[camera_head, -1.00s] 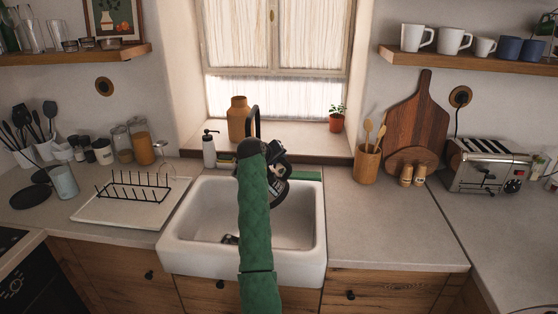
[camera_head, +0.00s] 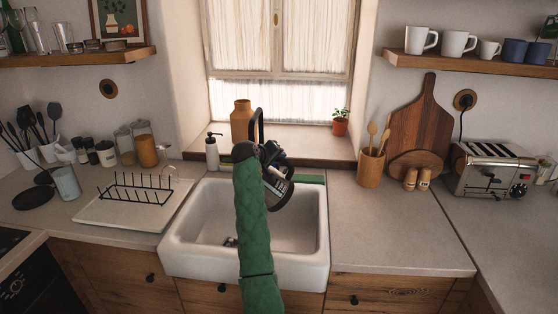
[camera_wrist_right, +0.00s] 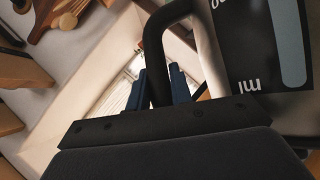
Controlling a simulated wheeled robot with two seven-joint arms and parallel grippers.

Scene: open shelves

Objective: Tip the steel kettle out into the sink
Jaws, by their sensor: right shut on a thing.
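My right gripper (camera_head: 266,153) is above the back part of the white sink (camera_head: 190,240), mostly hidden behind my green right arm. It is shut on the handle of the steel kettle (camera_head: 280,190), which hangs tilted over the basin. In the right wrist view, the blue fingertips (camera_wrist_right: 163,88) are on either side of the black handle. The kettle body (camera_wrist_right: 262,50) there shows a dark gauge panel with "ml" upside down. The spout and any water are hidden or too small to tell. My left gripper is not in view.
The black tap (camera_head: 257,122) rises right behind the gripper. A soap bottle (camera_head: 212,152) and brown vase (camera_head: 241,121) stand behind the sink. A dish rack (camera_head: 136,196) is on the left; a utensil pot (camera_head: 370,168) is on the right. The front-right counter is clear.

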